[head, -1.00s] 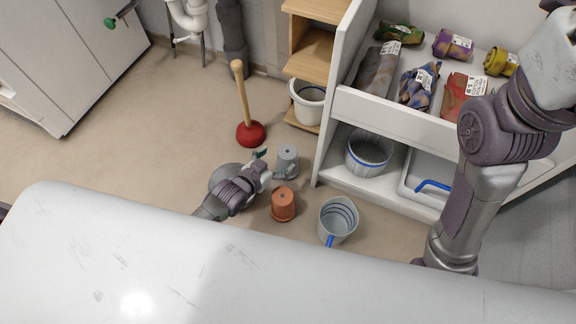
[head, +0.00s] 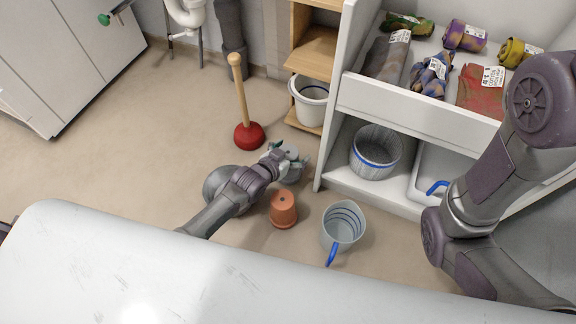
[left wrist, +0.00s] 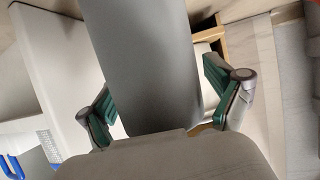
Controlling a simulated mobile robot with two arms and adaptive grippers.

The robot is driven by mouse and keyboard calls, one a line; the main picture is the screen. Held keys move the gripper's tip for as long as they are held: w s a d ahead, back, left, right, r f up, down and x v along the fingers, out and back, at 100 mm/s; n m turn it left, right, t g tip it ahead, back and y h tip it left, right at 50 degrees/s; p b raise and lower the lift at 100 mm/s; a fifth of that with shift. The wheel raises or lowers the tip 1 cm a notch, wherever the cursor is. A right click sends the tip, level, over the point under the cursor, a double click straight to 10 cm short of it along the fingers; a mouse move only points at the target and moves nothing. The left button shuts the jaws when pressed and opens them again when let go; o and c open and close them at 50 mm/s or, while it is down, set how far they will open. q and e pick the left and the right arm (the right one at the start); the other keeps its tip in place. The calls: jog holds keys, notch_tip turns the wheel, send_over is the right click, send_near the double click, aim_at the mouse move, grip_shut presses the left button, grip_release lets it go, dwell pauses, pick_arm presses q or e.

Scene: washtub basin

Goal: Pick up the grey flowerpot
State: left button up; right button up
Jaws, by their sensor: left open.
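The grey flowerpot (head: 292,150) stands on the floor in the head view, mostly hidden behind my left gripper (head: 290,160). In the left wrist view the pot (left wrist: 148,65) fills the middle as a large smooth grey shape. It lies between the green-padded fingers of my left gripper (left wrist: 163,98). The fingers are open, one on each side of the pot, with a gap visible at the right finger. My right arm shows at the right of the head view, but its gripper is out of view.
A terracotta pot (head: 283,208) stands close in front of the grey one. A grey bucket (head: 342,228) with a blue handle is to its right. A red plunger (head: 249,136) stands behind left. The white shelf unit (head: 328,160) rises just to the right.

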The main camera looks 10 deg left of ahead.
pick_arm(q)
jog(key=c, duration=1.5)
jog(key=shift+r, duration=0.15)
